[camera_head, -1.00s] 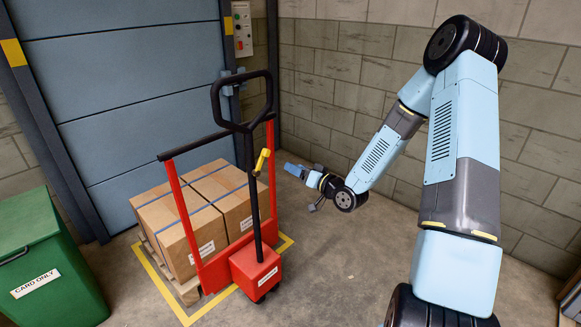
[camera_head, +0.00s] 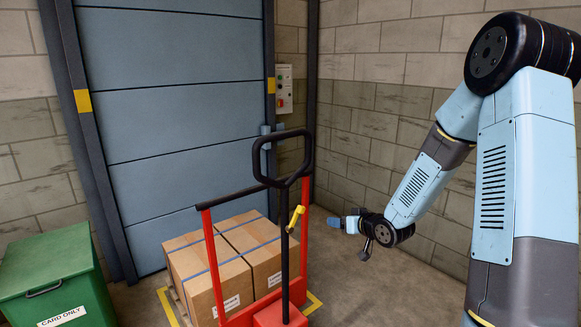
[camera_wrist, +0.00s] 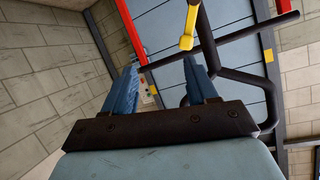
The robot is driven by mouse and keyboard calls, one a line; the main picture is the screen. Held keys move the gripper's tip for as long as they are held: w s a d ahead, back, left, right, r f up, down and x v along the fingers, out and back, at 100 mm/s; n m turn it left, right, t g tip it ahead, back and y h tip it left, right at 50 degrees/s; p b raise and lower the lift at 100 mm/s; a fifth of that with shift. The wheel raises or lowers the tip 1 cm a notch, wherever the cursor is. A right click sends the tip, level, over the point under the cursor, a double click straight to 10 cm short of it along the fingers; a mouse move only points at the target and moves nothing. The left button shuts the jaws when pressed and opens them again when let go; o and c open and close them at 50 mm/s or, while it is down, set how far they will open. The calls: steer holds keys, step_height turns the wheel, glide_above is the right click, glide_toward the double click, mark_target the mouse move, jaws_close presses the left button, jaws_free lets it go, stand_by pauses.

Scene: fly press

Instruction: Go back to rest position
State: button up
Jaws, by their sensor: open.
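My gripper (camera_head: 345,224) is at the end of my blue and grey arm, right of the pallet truck and in front of the block wall. In the wrist view its two blue fingers (camera_wrist: 161,86) stand apart with nothing between them. The red pallet truck (camera_head: 207,262) has a black loop handle (camera_head: 256,160) and a yellow lever (camera_head: 297,215). The yellow lever (camera_wrist: 187,42) also shows in the wrist view, beyond the fingers and apart from them.
Strapped cartons (camera_head: 192,292) sit on the truck's load inside yellow floor marking. A green "CARD ONLY" bin (camera_head: 45,265) stands at left. A blue shutter door (camera_head: 190,130) and a control box (camera_head: 284,90) are behind. Floor right of the truck is clear.

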steer(key=s+d+r+m+g+h, duration=0.1)
steer(key=s+d+r+h, duration=0.3)
steer(key=s+r, duration=0.35)
steer(key=s+d+r+m+g+h, duration=0.1)
steer(key=s+d+r+g+h, duration=0.2)
steer(key=s+r, duration=0.45)
steer(key=s+r+g, duration=0.1)
steer(key=s+r, duration=0.3)
steer(key=s, duration=0.6)
steer(key=s+r+m, duration=0.1)
steer(key=s+r, duration=0.3)
steer(key=s, duration=0.7)
steer(key=shift+s+a+m+g, duration=0.2)
steer(key=shift+m+g, duration=0.1)
steer(key=shift+g, duration=0.1)
steer(key=shift+w, duration=0.1)
